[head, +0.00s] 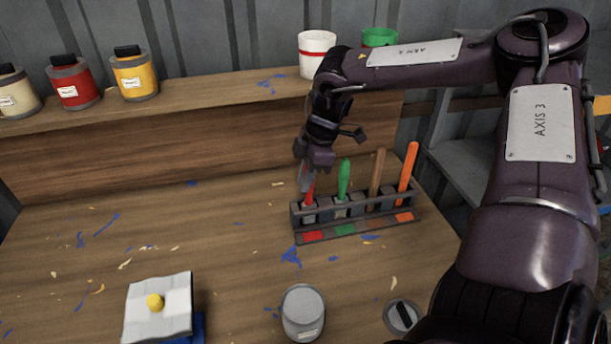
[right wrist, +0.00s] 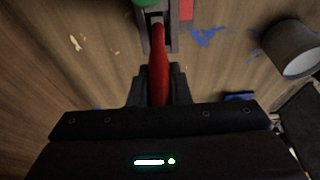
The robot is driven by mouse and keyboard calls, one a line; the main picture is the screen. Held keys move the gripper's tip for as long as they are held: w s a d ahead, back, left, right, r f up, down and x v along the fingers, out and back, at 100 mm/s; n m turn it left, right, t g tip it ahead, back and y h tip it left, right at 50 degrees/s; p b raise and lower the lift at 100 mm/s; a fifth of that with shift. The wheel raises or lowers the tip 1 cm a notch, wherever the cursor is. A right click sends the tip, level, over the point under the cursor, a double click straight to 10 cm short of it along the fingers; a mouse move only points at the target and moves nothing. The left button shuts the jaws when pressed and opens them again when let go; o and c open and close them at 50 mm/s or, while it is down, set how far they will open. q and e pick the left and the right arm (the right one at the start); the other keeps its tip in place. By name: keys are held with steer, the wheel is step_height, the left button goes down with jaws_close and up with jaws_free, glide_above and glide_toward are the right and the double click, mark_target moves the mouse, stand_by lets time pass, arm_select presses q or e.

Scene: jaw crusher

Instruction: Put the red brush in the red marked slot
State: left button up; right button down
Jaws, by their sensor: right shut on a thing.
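The red brush (head: 309,186) stands nearly upright at the leftmost slot of the dark brush rack (head: 364,228), behind the red mark (head: 313,236). Its lower end is at that slot; I cannot tell how deep it sits. My right gripper (head: 306,172) is above the rack's left end, shut on the brush's upper handle. In the right wrist view, the red handle (right wrist: 159,55) runs from between the fingers (right wrist: 159,88) toward the rack at the top. My left gripper is not in view.
Green (head: 343,178), brown (head: 377,170) and orange (head: 408,166) brushes stand in the rack to the right. A grey pot (head: 303,312) and a white sheet with a yellow lump (head: 155,301) are in front. Paint cans (head: 74,85) line the back shelf.

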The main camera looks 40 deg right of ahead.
steer(key=shift+a, duration=0.1)
steer(key=shift+f, duration=0.15)
steer(key=c, duration=1.3)
jaws_free()
steer(key=shift+c, duration=0.2)
steer(key=shift+r, duration=0.35)
steer(key=v, duration=1.1)
steer(key=shift+r+b, duration=0.3)
steer(key=shift+r, duration=0.05)
steer(key=shift+s, duration=0.1)
